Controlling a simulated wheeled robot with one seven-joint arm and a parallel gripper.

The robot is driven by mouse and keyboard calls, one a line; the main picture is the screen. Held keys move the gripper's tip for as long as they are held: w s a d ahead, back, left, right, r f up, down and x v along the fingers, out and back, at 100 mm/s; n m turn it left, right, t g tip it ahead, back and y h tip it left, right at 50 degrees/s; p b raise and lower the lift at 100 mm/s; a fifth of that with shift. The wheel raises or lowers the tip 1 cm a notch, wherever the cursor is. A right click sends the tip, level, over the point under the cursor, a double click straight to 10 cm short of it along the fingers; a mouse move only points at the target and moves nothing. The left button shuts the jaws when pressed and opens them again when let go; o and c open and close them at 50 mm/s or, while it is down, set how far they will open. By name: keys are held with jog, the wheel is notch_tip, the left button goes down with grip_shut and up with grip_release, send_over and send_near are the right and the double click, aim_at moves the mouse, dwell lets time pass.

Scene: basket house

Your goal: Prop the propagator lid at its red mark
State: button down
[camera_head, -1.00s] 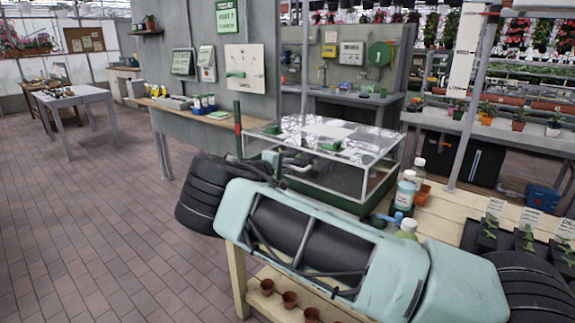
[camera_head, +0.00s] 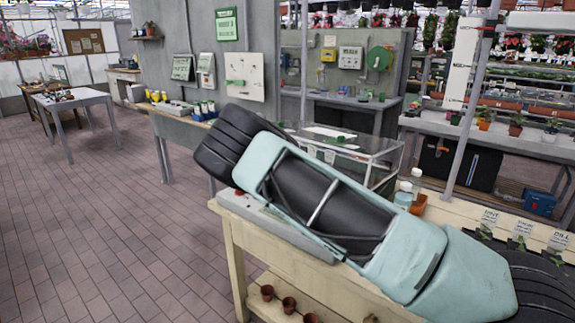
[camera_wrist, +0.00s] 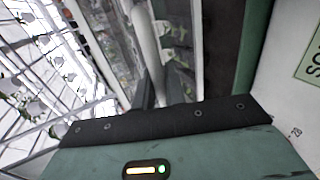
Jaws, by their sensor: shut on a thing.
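The propagator's clear lid (camera_head: 375,152) shows behind my arm in the head view, with pale frame edges and green pieces on top. Its front edge and most of its base are hidden by my arm, so I cannot tell its exact tilt. The post with the red mark is hidden there too. In the wrist view my gripper (camera_wrist: 148,95) shows only in part, above its teal and black housing. It is shut on the propagator lid, though the grip itself is not clear. A dark green upright strip (camera_wrist: 252,55) stands to the right; I see no red on it.

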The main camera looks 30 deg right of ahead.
aim_at(300, 137)
jog(key=shift+y, duration=0.8)
jog(key=r+p, duration=0.1)
jog(key=r, duration=0.1)
jog(key=d+r+p, duration=0.1)
jog(key=r, duration=0.1)
jog(key=d+r+p, duration=0.1)
jog(key=shift+w+d+r, duration=0.15)
jog(key=shift+w+r, duration=0.2)
jog(key=shift+r, duration=0.05)
jog(key=shift+w+d+r+g+p, duration=0.15)
jog(key=shift+d+r+g+p, duration=0.15)
jog(key=shift+r+p, duration=0.15)
jog(key=shift+f, duration=0.1)
jog(key=c, duration=1.8)
grip_release()
jog(key=shift+o, duration=0.2)
jog(key=b+v, duration=0.4)
jog(key=v, duration=1.3)
jog(key=shift+r, duration=0.3)
